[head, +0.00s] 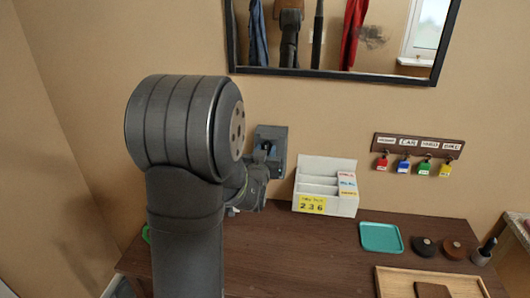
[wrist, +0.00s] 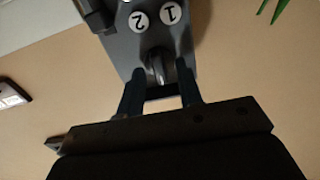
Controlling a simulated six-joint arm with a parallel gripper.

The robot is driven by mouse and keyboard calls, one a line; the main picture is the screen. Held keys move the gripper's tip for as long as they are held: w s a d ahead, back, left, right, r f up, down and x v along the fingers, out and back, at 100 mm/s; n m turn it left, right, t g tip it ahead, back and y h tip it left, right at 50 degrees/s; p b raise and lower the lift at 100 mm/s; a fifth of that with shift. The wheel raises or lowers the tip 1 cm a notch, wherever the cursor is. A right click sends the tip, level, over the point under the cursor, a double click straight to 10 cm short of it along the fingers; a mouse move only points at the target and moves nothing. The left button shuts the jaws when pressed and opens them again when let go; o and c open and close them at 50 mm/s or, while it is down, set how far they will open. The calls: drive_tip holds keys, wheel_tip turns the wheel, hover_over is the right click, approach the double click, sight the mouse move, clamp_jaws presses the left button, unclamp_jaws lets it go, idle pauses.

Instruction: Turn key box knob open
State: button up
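The grey key box (head: 271,138) is on the wall below the mirror, partly hidden by my arm. In the wrist view the key box (wrist: 125,45) shows round white labels marked 1 and 2, upside down. Its dark knob (wrist: 158,68) stands between the two fingers of my gripper (wrist: 160,82). The fingers are apart, one on each side of the knob, with narrow gaps visible. I cannot tell whether either finger touches the knob. In the head view my wrist hides the fingertips and knob.
A white letter holder (head: 326,183) with a yellow note (head: 311,204) reading 2 3 6 stands right of the key box. A teal tray (head: 381,237) and a wooden tray (head: 384,282) lie on the brown table (head: 300,250). A key rack (head: 418,145) with several coloured tags hangs at right.

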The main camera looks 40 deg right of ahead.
clamp_jaws()
drive_tip(key=shift+m, duration=0.4)
drive_tip(key=m, duration=0.8)
drive_tip(key=shift+s+d, duration=0.1)
drive_tip(key=shift+s, duration=0.05)
drive_tip(key=m, duration=0.9)
drive_tip(key=shift+f, duration=0.15)
